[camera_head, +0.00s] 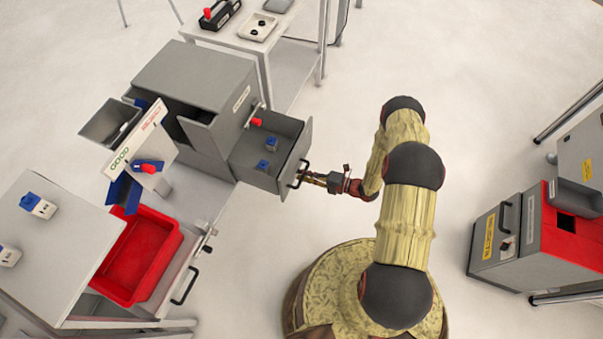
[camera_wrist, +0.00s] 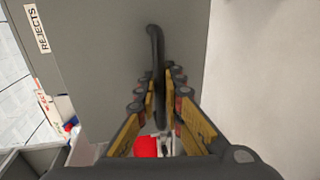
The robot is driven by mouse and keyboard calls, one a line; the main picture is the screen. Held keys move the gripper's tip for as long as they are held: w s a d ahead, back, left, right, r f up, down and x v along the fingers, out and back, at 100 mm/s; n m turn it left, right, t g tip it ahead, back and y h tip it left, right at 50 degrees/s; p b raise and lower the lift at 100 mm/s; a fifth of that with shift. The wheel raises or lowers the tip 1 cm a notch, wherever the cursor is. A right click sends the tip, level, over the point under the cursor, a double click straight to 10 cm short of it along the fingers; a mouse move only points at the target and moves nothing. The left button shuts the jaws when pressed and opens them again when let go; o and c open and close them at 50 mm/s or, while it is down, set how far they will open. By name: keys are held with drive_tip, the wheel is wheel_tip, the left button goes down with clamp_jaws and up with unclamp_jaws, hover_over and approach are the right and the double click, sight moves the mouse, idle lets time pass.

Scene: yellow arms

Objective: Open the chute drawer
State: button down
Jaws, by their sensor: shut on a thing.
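A grey drawer (camera_head: 252,172) stands pulled out of a grey cabinet (camera_head: 190,75) in the head view. Two small blue-and-grey parts (camera_head: 271,144) lie inside it. Its dark bar handle (camera_head: 299,173) is on the front, facing my arm. My gripper (camera_head: 306,178) is shut on this handle. In the wrist view the handle (camera_wrist: 157,65) runs upright between the two yellow-sided fingers, against a grey panel (camera_wrist: 100,60). I take this as the chute drawer; no label naming it so is readable.
A REJECTS label (camera_wrist: 38,28) shows in the wrist view. A red tray (camera_head: 140,255) sits lower left, with another handle (camera_head: 184,286) beside it. A grey-and-red machine (camera_head: 540,230) stands at right. The floor (camera_head: 440,60) beyond my arm is clear.

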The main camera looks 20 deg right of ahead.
drive_tip(key=c, duration=2)
unclamp_jaws()
drive_tip(key=shift+c, duration=0.2)
drive_tip(key=shift+o, duration=0.3)
drive_tip(key=v, duration=1.2)
drive_tip(key=shift+f, duration=0.1)
